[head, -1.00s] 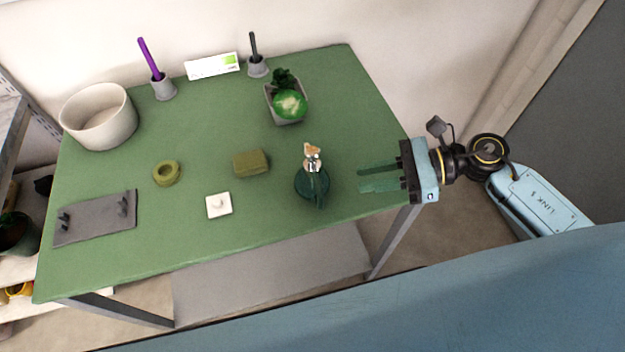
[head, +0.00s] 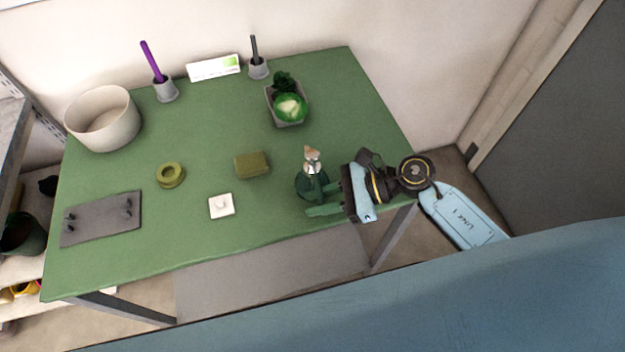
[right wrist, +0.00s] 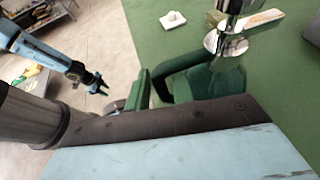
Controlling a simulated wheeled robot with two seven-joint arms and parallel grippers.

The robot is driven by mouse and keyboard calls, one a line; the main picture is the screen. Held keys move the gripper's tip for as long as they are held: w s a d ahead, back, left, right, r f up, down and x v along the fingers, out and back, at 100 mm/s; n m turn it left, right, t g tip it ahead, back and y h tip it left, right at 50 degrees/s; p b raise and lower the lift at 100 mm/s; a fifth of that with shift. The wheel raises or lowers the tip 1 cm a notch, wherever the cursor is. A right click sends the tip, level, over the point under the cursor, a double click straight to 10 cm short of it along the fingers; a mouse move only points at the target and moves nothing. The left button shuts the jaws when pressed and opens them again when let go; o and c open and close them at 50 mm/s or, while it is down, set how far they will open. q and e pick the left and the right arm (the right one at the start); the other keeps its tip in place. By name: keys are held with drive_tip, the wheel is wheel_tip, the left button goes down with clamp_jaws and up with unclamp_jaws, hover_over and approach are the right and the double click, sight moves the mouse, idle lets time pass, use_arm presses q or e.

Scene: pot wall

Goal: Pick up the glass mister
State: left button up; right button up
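The glass mister (head: 311,185), dark green with a silver and tan top, stands upright near the front right of the green table. My right gripper (head: 322,198) is open at its right side, with its fingers pointing left and the tips close to the mister's body. In the right wrist view the mister (right wrist: 230,42) shows its silver top and a curved green part just beyond my fingers. I cannot tell whether the fingers touch it. My left gripper (right wrist: 97,84) shows small and open at the left of that view, well away from the mister.
On the green table (head: 215,130), an olive block (head: 251,164), a white square piece (head: 221,206) and an olive ring (head: 170,175) lie left of the mister. A planter with green plants (head: 289,106) stands behind it. A large cream pot (head: 103,120) is far left.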

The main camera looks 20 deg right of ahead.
sight(312, 176)
drive_tip(key=shift+x, duration=0.95)
drive_tip(key=shift+c, duration=0.2)
clamp_jaws()
drive_tip(key=shift+r, duration=0.2)
drive_tip(key=shift+r+p, duration=0.35)
drive_tip(key=shift+r, duration=4.45)
